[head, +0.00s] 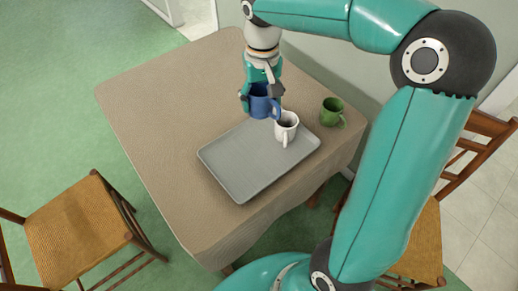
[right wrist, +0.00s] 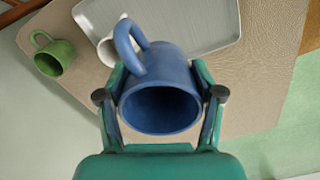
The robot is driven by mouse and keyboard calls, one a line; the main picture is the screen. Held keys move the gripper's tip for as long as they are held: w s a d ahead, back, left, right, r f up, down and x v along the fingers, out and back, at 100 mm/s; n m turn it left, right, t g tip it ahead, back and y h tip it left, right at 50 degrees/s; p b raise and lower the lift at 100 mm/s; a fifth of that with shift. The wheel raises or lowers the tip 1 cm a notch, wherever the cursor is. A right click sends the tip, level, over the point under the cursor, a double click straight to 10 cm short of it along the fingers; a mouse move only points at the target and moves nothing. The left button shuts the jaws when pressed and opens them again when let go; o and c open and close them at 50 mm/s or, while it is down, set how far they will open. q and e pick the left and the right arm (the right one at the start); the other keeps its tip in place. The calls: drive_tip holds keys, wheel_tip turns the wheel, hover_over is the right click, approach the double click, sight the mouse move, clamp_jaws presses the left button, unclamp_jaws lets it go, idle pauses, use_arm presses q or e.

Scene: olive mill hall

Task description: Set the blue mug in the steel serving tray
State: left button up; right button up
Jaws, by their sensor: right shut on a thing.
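The blue mug (head: 262,103) is held in my right gripper (head: 261,97), whose fingers close on its sides. It appears above the back edge of the tray, beside the white mug. In the right wrist view the blue mug (right wrist: 160,92) sits between the two fingers (right wrist: 160,100), with its opening towards the camera and its handle at the upper left. The grey steel serving tray (head: 245,165) lies flat on the table; part of it shows in the right wrist view (right wrist: 200,28). My left gripper is not in view.
A white mug (head: 286,127) stands at the tray's back right part, close to the blue mug. A green mug (head: 332,112) stands on the cloth-covered table (head: 150,100) right of the tray. The tray's front left is bare. Chairs (head: 80,222) stand at the table's sides.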

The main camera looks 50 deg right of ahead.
sight(261, 116)
wheel_tip(261, 116, down, 18)
drive_tip(key=shift+w+r+b, duration=0.1)
drive_tip(key=shift+r+b, duration=0.05)
drive_tip(key=shift+b, duration=0.3)
drive_tip(key=o, duration=1.3)
wheel_tip(261, 116, up, 12)
drive_tip(key=shift+r+p, duration=0.1)
drive_tip(key=shift+p, duration=0.25)
